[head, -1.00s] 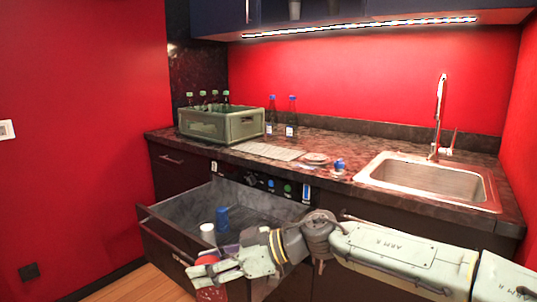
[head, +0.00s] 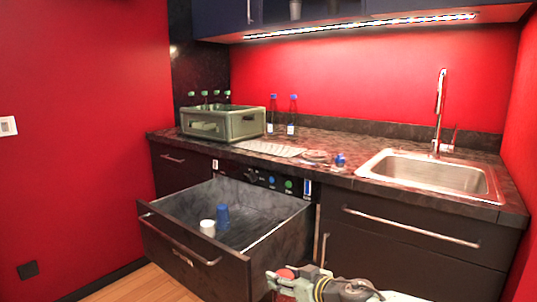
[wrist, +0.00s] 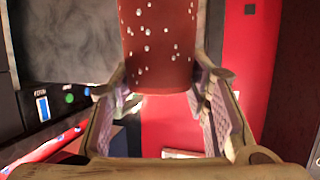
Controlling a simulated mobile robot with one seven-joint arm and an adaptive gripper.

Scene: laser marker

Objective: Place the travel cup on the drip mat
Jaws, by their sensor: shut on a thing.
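My gripper (head: 285,284) is shut on a red cup with white spots, taken to be the travel cup (wrist: 160,45). In the wrist view the cup stands between the two fingers (wrist: 163,100), its upper part cut off by the frame. In the head view only a small red part of the cup (head: 286,273) shows, in front of the open drawer's right corner. The drip mat (head: 270,148), pale and flat, lies on the counter between the green crate and the small dishes. My gripper is well below and in front of it.
The open drawer (head: 183,247) juts out and holds a white cup (head: 208,226) and a blue cup (head: 222,215). A green crate (head: 222,123) with bottles, two blue-capped bottles (head: 292,116), small dishes (head: 317,156) and a sink (head: 430,176) occupy the counter.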

